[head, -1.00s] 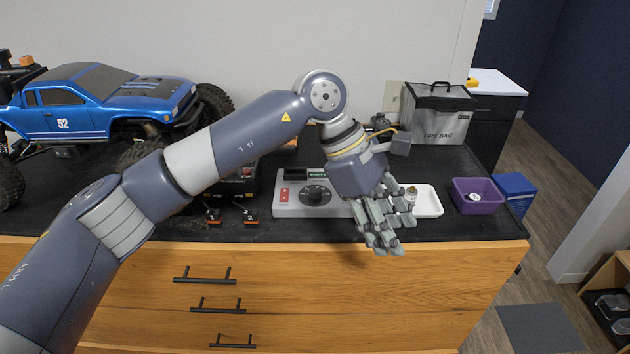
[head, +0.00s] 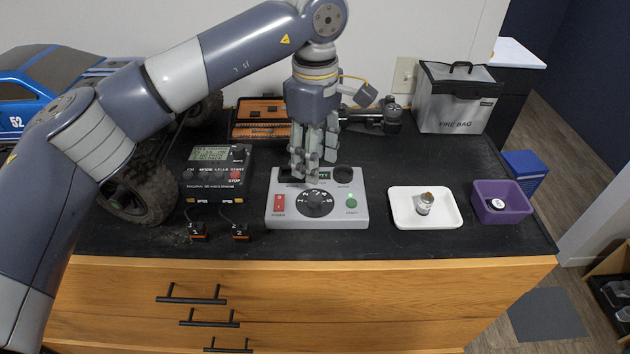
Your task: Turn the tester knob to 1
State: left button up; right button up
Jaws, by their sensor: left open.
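The tester (head: 283,217) is a light grey box on the dark counter. Its round black knob (head: 314,203) has numbers around it and sits in the middle of the top face. A red switch (head: 279,203) is left of the knob and a green button (head: 351,202) is right of it. My left gripper (head: 312,172) is open, pointing down just above the back of the tester, behind the knob. Its fingers partly cover the tester's small display. I cannot read the knob's setting. My right gripper is not in view.
A black charger (head: 216,172) with two small orange-black plugs stands left of the tester. A white tray (head: 400,213) with a small jar (head: 425,204) and a purple bin (head: 516,201) are to the right. A blue truck (head: 75,75), an orange toolbox (head: 258,112) and a fire bag (head: 455,98) stand behind.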

pick_arm(q)
jog(key=p, duration=0.2)
send_over(315, 196)
jog(key=f, duration=0.4)
jog(key=shift+s+f, duration=0.25)
jog(key=shift+f, duration=0.15)
jog(key=shift+w+f+p, duration=0.25)
jog(key=shift+f+p, duration=0.1)
jog(key=shift+f, duration=1.6)
grip_shut()
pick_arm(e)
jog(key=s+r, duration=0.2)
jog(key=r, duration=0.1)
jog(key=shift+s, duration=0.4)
